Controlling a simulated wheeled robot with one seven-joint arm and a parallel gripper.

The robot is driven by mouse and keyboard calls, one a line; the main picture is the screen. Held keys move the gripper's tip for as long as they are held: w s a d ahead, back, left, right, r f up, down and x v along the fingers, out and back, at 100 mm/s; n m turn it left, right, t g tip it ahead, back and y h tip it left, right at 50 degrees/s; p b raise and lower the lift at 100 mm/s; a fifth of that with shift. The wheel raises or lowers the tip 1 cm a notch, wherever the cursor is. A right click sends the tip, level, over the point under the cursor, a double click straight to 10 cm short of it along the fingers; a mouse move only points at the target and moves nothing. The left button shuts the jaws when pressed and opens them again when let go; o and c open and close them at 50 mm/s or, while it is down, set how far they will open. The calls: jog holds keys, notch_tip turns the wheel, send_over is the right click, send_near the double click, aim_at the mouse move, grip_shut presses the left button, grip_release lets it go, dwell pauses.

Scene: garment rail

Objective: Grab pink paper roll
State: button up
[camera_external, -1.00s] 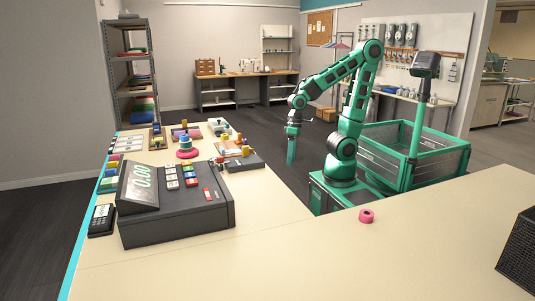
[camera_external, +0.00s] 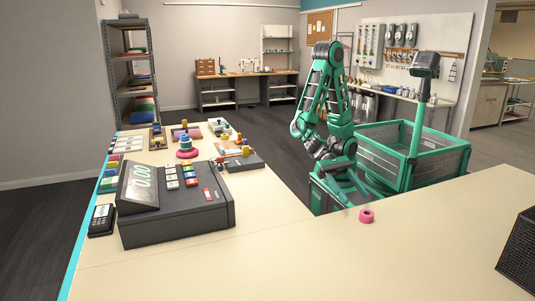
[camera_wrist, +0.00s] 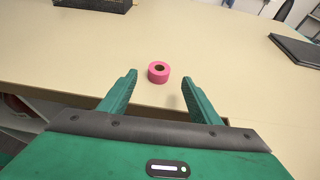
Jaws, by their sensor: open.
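The pink paper roll (camera_external: 366,216) lies on the beige counter near its edge on my side, with its hole facing up. In the wrist view the pink paper roll (camera_wrist: 159,72) sits just beyond the fingertips and between their lines. My gripper (camera_wrist: 159,80) is open and empty, one green finger on each side, not touching the roll. In the external view the end of my arm is folded low beside the counter edge, and the fingers cannot be made out clearly there.
A cash register (camera_external: 180,210) and a card terminal (camera_external: 101,219) stand on the counter's left part. A black box (camera_external: 520,255) is at the right edge; it also shows in the wrist view (camera_wrist: 95,4). The counter (camera_external: 300,262) around the roll is clear.

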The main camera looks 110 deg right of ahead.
aim_at(366, 212)
jog(key=shift+x, duration=3.4)
jog(key=shift+f, duration=0.1)
jog(key=shift+c, duration=0.6)
jog(key=shift+d, duration=0.1)
jog(key=c, duration=1)
